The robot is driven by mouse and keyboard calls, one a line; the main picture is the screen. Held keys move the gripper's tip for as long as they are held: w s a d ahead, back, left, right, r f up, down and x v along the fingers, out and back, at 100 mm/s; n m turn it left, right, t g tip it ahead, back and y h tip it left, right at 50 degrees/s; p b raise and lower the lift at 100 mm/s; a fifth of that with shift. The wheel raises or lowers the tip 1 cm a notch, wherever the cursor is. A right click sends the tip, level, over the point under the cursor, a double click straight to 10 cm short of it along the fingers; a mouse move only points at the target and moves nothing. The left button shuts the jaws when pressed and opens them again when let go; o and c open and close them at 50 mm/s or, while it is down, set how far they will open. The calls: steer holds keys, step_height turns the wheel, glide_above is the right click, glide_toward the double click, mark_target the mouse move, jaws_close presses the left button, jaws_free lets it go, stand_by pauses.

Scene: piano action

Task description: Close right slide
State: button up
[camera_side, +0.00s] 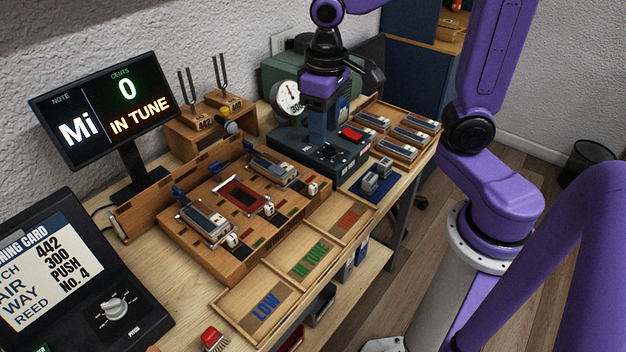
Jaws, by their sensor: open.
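The wooden work board (177,238) has metal reed blocks in its left bay (207,222) and right bay (272,168). A red-framed piece (240,195) lies between them. Small white sliders sit along the front edge: left (232,241), middle (269,209) and right (312,188). The right slider is beside the front end of the right block; how far its slide stands open is too small to tell. My gripper (329,150) is open, pointing down over the dark box right of the board, apart from the right slider. Its fingertips are hard to make out against that box.
The dark box (290,145) with a red switch stands beside the board, with a gauge (287,97) behind. A reed tray (428,128) and blue mat (371,194) lie to the right. Labelled trays (228,300) line the front. A tuner display (105,108) stands at the back left, reading "IN TUNE".

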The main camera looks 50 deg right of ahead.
mark_target(313, 185)
steer(key=w+f, duration=0.1)
steer(key=f, duration=0.4)
steer(key=w+f+m, duration=0.1)
steer(key=f, duration=0.5)
steer(key=w+d+f+m, duration=0.1)
steer(key=f, duration=0.5)
steer(key=shift+w, duration=0.2)
jaws_close()
